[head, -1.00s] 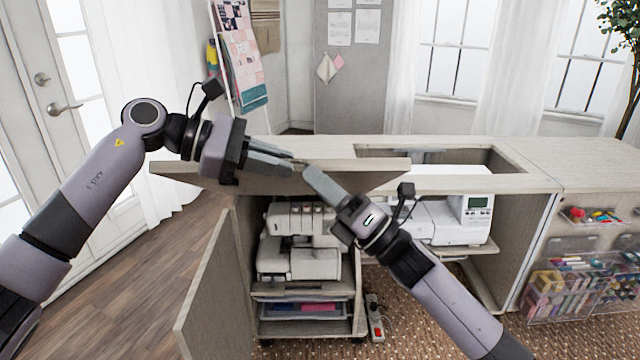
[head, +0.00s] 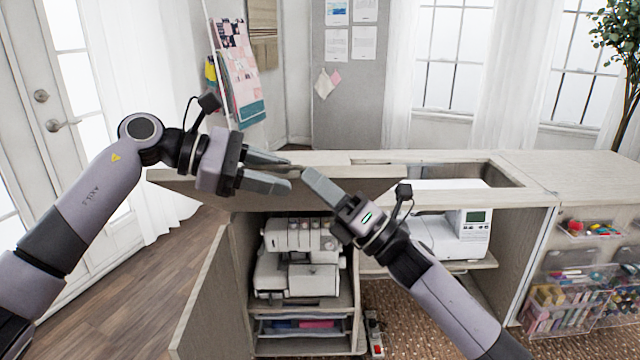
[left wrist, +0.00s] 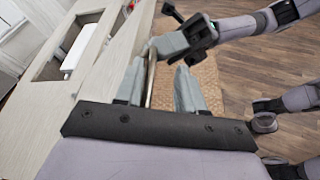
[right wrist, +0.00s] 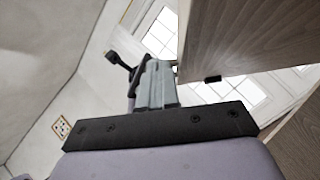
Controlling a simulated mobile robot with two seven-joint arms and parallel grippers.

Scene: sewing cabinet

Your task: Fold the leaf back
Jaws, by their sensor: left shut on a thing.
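The wood-grain leaf (head: 215,197) is at the left front of the cabinet top, its grey-brown face turned towards me in the head view. My left gripper (head: 291,172) is at the leaf's upper edge, one finger on either side. In the left wrist view, the leaf's edge (left wrist: 151,84) lies between the two fingers. My right gripper (head: 306,174) has its fingers together against or just in front of the leaf, close to the left gripper's tips. The right wrist view shows the shut fingers (right wrist: 155,72) beside a wooden panel (right wrist: 245,40). Exact contact there is unclear.
The cabinet top (head: 540,172) has a rectangular opening over a white sewing machine (head: 440,232). A white serger (head: 298,260) stands on a shelf below the leaf. An open cabinet door (head: 203,295) stands at the left. Bins of supplies (head: 570,295) are at the right.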

